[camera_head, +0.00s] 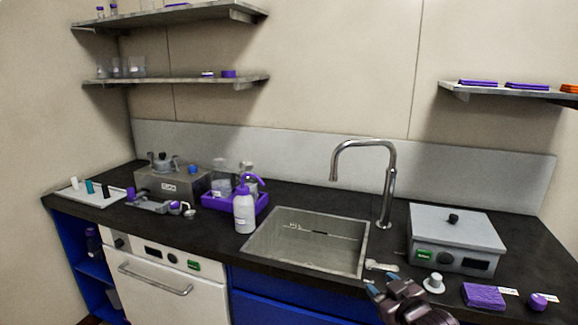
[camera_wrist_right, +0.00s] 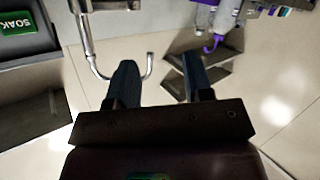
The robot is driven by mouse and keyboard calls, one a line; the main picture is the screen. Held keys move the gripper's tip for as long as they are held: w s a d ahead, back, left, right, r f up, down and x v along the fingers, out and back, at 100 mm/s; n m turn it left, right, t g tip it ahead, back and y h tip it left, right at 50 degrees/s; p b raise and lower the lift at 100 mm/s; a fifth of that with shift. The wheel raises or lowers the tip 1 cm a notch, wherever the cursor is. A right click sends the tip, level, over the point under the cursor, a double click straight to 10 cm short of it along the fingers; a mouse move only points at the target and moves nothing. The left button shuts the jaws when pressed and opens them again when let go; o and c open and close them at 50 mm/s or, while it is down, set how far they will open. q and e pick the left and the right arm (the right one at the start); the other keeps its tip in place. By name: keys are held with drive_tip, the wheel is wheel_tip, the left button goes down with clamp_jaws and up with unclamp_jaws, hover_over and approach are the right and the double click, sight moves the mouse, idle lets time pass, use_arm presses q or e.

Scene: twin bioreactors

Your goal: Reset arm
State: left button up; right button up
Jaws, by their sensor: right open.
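My right gripper (camera_head: 382,285) is at the bottom of the head view, in front of the counter's front edge, right of the sink. Its two dark bluish fingers are apart with nothing between them. In the right wrist view the open fingers (camera_wrist_right: 161,80) point into empty space, and the scene appears upside down. My left gripper is not in the head view.
The sink (camera_head: 262,245) has a tall faucet (camera_head: 388,190). Right of it stand a grey lidded box (camera_head: 455,225), a white knobbed piece (camera_head: 433,282) and a purple sponge (camera_head: 484,295). Shelves hang above.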

drive_tip(key=s+d+f+m+g+h, duration=0.1)
drive_tip(key=s+d+f, duration=0.1)
drive_tip(key=s+f, duration=0.4)
drive_tip(key=s+d+f+m+g+h, duration=0.1)
drive_tip(key=s+f, duration=0.5)
drive_tip(key=s, duration=1)
drive_tip(key=s+d+f+m+g+h, duration=0.1)
drive_tip(key=s+d+f+m+h, duration=0.1)
drive_tip(key=s+f, duration=0.5)
drive_tip(key=s+d+m, duration=0.1)
drive_tip(key=s, duration=0.4)
drive_tip(key=shift+g+p, duration=0.3)
drive_tip(key=shift+g, duration=0.1)
